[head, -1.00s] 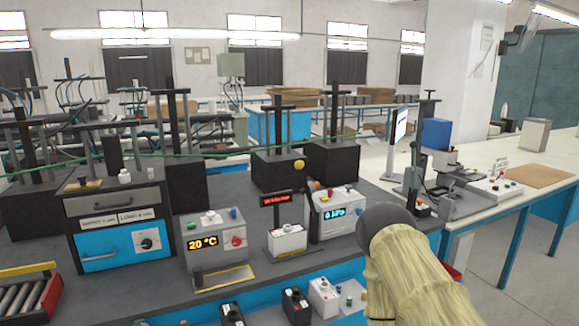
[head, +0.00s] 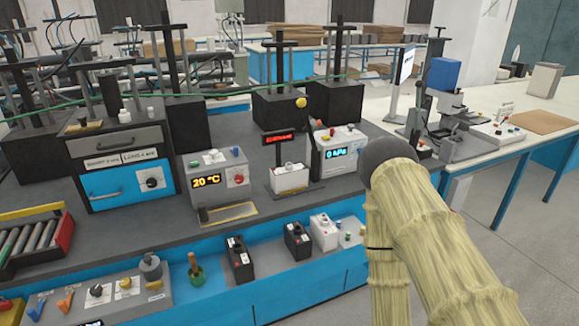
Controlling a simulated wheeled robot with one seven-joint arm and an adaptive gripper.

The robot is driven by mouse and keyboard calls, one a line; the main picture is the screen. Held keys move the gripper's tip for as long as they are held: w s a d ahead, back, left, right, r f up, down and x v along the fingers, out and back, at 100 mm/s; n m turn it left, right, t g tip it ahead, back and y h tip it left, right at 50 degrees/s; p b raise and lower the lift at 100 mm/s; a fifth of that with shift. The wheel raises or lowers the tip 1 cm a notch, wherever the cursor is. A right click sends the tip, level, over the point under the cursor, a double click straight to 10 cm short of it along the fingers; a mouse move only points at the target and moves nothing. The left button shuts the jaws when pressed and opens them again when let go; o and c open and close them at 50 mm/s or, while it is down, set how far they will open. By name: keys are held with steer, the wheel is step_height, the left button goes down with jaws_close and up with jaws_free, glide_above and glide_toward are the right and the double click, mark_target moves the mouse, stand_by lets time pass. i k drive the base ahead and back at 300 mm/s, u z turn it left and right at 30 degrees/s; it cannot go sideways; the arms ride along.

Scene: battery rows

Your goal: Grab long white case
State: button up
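Two white cases are in view, and I cannot tell which one is the long one. One white case (head: 324,233) stands on the blue-fronted lower ledge, right of two black cases. A smaller-looking white case (head: 290,179) sits on a stand on the dark bench, below a red display. My arm, in a pale ribbed sleeve with a dark round joint, fills the lower right. My gripper is not in view, so its state is hidden.
Black cases (head: 239,260) (head: 297,241) stand on the ledge beside a control panel (head: 100,298). A drawer unit (head: 122,187), a 20 °C box (head: 215,180) and a 0 kPa box (head: 338,152) stand on the dark bench (head: 160,225). Open floor lies at right.

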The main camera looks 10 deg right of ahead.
mark_target(288, 180)
steer(key=u, duration=0.8)
steer(key=i, duration=0.9)
steer(key=z, duration=0.15)
